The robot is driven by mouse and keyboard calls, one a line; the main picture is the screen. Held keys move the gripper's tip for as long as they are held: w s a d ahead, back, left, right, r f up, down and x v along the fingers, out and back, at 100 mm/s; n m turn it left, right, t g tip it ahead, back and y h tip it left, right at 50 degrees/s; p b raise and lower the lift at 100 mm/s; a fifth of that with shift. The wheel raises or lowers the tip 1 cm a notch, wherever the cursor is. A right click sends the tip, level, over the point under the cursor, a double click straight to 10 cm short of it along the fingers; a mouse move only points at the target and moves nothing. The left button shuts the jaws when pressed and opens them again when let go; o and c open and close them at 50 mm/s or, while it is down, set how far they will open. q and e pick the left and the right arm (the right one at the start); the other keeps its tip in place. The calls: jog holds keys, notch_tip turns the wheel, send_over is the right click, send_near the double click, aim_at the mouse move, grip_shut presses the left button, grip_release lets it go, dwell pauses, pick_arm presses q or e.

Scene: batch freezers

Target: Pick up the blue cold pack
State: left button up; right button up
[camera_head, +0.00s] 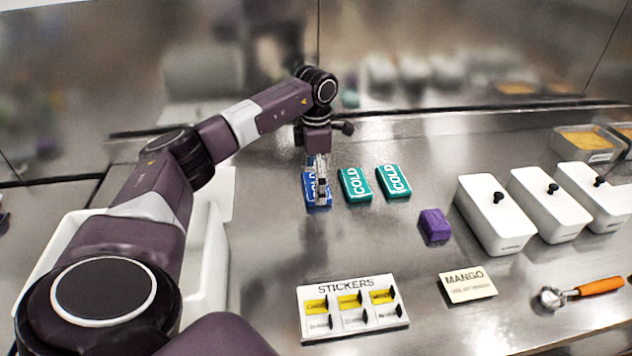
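The blue cold pack (310,194) lies on the steel counter, left of two teal cold packs, with white lettering on its top. My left gripper (319,186) points down over the blue pack, and its fingers cover part of the pack's middle and right side. I cannot tell whether the fingers touch the pack or how far apart they are. The pack looks flat on the counter. My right gripper is not in view.
Two teal cold packs (355,185) (393,181) lie close to the right. A purple block (435,226), white lidded tubs (495,218), a sticker tray (352,307), a mango card (467,287) and an orange-handled scoop (598,287) lie farther right or nearer. A white bin (215,255) stands left.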

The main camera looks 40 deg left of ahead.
pick_arm(q)
jog(key=c, duration=1.3)
